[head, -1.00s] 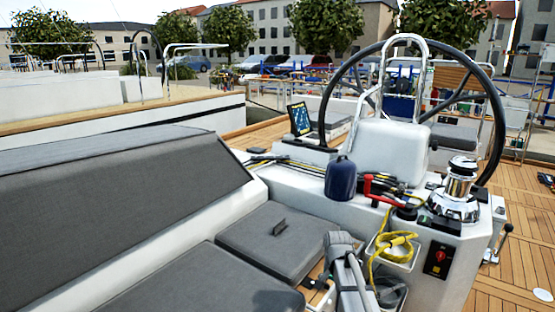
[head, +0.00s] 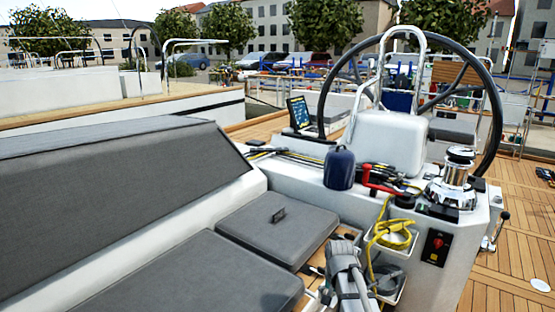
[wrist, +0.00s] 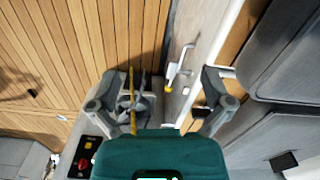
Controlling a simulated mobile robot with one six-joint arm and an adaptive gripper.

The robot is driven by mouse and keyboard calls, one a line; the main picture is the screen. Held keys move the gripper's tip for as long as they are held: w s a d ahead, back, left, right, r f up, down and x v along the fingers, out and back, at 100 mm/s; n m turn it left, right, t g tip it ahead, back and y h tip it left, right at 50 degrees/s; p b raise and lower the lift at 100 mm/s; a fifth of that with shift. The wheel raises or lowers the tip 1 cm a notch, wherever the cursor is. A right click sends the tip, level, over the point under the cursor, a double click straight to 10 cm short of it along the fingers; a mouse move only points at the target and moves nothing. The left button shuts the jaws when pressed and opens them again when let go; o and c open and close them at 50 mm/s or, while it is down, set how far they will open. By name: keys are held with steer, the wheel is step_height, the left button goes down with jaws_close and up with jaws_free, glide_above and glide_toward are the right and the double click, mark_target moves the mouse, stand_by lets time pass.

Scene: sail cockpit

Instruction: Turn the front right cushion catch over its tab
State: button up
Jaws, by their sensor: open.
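The grey seat cushions (head: 295,240) lie left of the white console in the head view; the nearer one (head: 190,280) is longer. A dark fitting (head: 312,269) shows on the wooden strip beside them, too small to tell its turn. In the wrist view, cushions (wrist: 285,45) fill the right side. A pale lever-like fitting with a yellow end (wrist: 178,68) shows beyond my gripper (wrist: 160,78), which is open with nothing seen held. I cannot tell whether this fitting is the catch. A dark piece (wrist: 200,113) is partly hidden behind the right finger. The tab is not clearly visible.
The white console (head: 415,270) stands close right of my arm, with yellow rope (head: 385,238) in a side pocket. A blue canister (head: 340,170), red handle (head: 378,185) and chrome winch (head: 455,185) stand above. The grey backrest (head: 110,185) borders the left.

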steer(key=s+f+n+b, duration=0.5)
steer(key=s+f+b, duration=0.15)
steer(key=s, duration=0.45)
step_height(320, 180, up, 31)
steer(key=p, duration=3.2)
steer(key=shift+r, duration=0.2)
steer(key=shift+w+a, duration=0.1)
